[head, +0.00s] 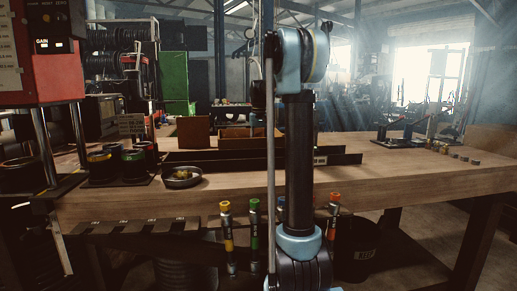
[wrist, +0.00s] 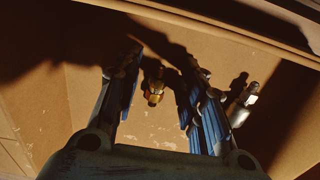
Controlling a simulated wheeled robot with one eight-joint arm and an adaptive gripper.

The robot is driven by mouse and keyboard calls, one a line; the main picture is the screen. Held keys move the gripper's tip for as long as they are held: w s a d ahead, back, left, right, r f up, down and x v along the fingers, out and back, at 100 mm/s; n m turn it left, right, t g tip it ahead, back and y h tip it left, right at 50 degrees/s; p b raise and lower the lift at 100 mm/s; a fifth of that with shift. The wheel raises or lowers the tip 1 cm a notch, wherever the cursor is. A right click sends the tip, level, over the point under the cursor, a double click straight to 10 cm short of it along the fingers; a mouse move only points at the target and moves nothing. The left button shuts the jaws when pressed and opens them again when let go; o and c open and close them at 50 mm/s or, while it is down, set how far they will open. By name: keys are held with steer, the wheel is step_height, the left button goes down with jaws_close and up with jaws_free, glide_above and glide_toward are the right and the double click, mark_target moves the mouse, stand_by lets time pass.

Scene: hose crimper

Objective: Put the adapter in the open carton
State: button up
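In the wrist view, my gripper (wrist: 158,72) points down inside a cardboard carton (wrist: 45,115), its two blue fingers spread apart. A small brass fitting (wrist: 154,88), possibly the adapter, shows between the fingers with gaps on both sides. A second, silvery fitting (wrist: 241,104) is to the right of the right finger. I cannot tell for sure which one is the adapter. In the head view, brown carton panels (head: 193,132) stand on the workbench, left of my arm. My gripper and the carton's inside are hidden there.
The wooden workbench (head: 400,180) has long dark rails (head: 215,168) in front of the carton. A metal dish (head: 182,179) holds small brass parts. Dark cups (head: 133,166) and a red machine (head: 45,50) are at left. Several small fittings (head: 452,155) stand at right.

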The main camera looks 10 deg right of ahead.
step_height(320, 180, up, 12)
steer(key=shift+r, duration=0.15)
stand_by(0.6)
